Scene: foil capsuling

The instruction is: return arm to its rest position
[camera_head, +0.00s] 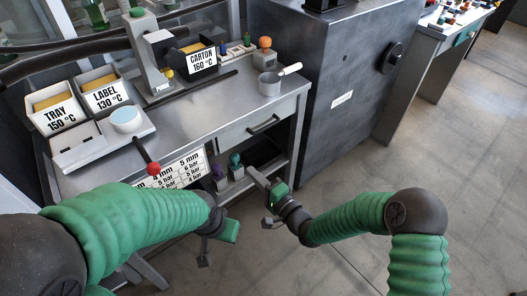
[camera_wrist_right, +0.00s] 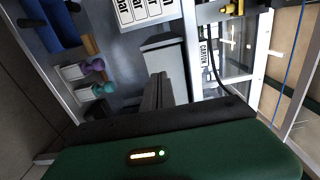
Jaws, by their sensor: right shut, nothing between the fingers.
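My right arm, in a green sleeve, comes in from the lower right in the head view. Its gripper (camera_head: 256,176) is in front of the workbench's open lower shelf, with its fingers pointing up and left. In the right wrist view the two dark fingers (camera_wrist_right: 160,88) lie together, shut and empty. My left arm, also green, comes in from the left and covers the bench's near side. Its gripper (camera_head: 230,230) points down near the bench front; its fingers are too small and hidden to tell their state.
The metal workbench (camera_head: 205,105) carries label bins (camera_head: 58,117), a press column (camera_head: 147,50), a small pot (camera_head: 269,84) and a red-knobbed lever (camera_head: 153,168). Purple (camera_head: 218,172) and teal (camera_head: 235,160) knobbed items stand on the lower shelf. A grey cabinet (camera_head: 335,70) stands right. Floor right is clear.

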